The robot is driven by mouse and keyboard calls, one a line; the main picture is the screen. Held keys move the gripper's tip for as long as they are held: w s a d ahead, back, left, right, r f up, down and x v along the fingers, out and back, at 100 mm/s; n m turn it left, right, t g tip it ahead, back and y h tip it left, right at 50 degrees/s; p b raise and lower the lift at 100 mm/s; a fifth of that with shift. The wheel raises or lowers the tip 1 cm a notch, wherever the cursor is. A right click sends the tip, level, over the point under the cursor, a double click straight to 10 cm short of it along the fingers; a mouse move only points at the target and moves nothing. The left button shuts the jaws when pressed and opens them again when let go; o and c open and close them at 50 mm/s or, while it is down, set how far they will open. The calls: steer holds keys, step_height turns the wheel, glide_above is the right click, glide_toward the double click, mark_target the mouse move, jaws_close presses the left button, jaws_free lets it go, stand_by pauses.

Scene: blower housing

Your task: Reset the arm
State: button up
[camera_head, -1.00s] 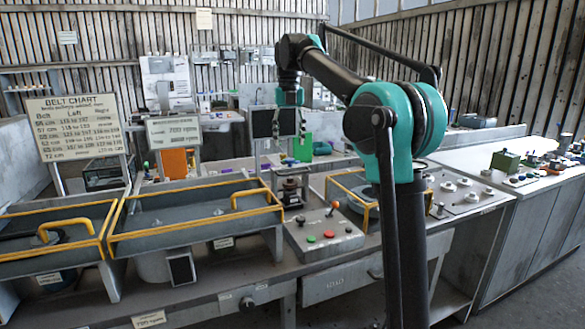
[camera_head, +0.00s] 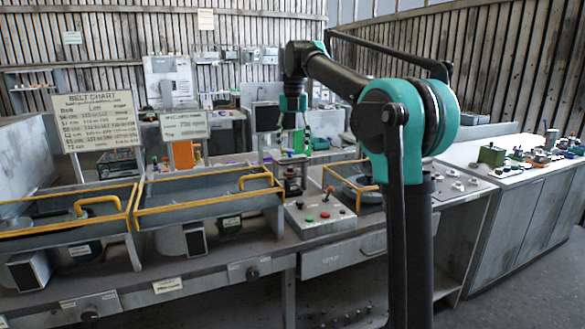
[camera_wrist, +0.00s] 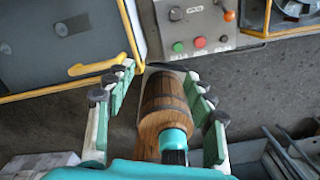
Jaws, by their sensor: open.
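My gripper (camera_head: 294,140) hangs from the raised, bent arm, above the bench and in front of the dark screen. In the wrist view my gripper (camera_wrist: 162,76) has its fingers spread wide to the left and right. A brown, wooden-looking rounded piece (camera_wrist: 165,100) with a teal end shows between the fingers. I cannot tell whether it is a separate thing or part of my gripper, and the fingers look apart from it. The arm's upper link and large teal joint stand at the right of the head view.
A control box (camera_head: 318,218) with red and green buttons sits on the bench. Yellow-railed trays (camera_head: 205,205) stand to its left, below the belt chart sign (camera_head: 97,120).

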steer(key=s+d+f+m+t, duration=0.1)
steer(key=s+d+f+m, duration=0.45)
steer(key=f+m, duration=0.35)
steer(key=s+d+f+m+t, duration=0.1)
steer(key=s+d+f+m, duration=0.3)
steer(key=d+f+m, duration=0.35)
steer(key=s+d+f+m+t, duration=0.1)
steer(key=s+d+f+m, duration=0.2)
steer(key=s+f+m, duration=0.6)
steer(key=s+d+f+m+t, duration=0.1)
steer(key=s+d+f+m, duration=0.2)
steer(key=s+f+m, duration=0.7)
step_height(320, 180, down, 2)
steer(key=shift+s+f, duration=0.25)
steer(key=shift+s, duration=0.8)
steer(key=shift+c, duration=0.5)
